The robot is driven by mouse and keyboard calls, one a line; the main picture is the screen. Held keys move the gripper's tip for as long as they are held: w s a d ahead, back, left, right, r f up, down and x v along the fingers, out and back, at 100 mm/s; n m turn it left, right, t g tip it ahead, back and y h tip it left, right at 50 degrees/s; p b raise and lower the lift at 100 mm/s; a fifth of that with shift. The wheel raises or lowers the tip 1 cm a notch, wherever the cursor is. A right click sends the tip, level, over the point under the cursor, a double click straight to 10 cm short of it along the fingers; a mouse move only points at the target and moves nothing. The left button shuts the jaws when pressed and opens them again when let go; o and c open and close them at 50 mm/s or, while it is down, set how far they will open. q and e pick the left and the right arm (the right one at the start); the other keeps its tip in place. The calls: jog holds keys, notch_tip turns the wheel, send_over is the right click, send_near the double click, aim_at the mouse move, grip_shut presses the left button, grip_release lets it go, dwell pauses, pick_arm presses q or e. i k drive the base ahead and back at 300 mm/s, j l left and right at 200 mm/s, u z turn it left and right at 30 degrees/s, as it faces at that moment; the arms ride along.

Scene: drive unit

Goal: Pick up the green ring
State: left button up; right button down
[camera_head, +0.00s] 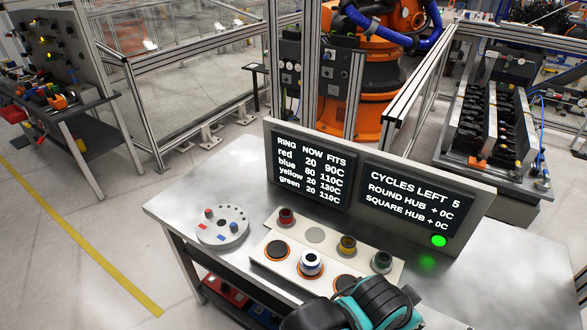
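The green ring (382,260) is a small dark ring with a grey-green look. It sits at the right end of the back row on a pale plate (275,232) on the metal table. A teal and black part of one of my arms (372,304) shows at the bottom of the view, in front of the plate's right part. I cannot tell which arm it is.
The red ring (286,217) and yellow ring (347,245) share the back row. The blue ring (311,263) stands in front, beside an orange-rimmed dark pad (277,250). A display panel (375,187) stands behind.

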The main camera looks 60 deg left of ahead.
aim_at(380, 267)
jog(key=u, duration=1.75)
jog(key=l+u, duration=0.25)
jog(key=u, duration=0.2)
jog(key=k+l+u, duration=0.1)
jog(key=l+u, duration=0.15)
jog(key=u, duration=0.15)
jog(key=k+l+u, duration=0.1)
jog(key=u, duration=0.35)
jog(key=l, duration=0.1)
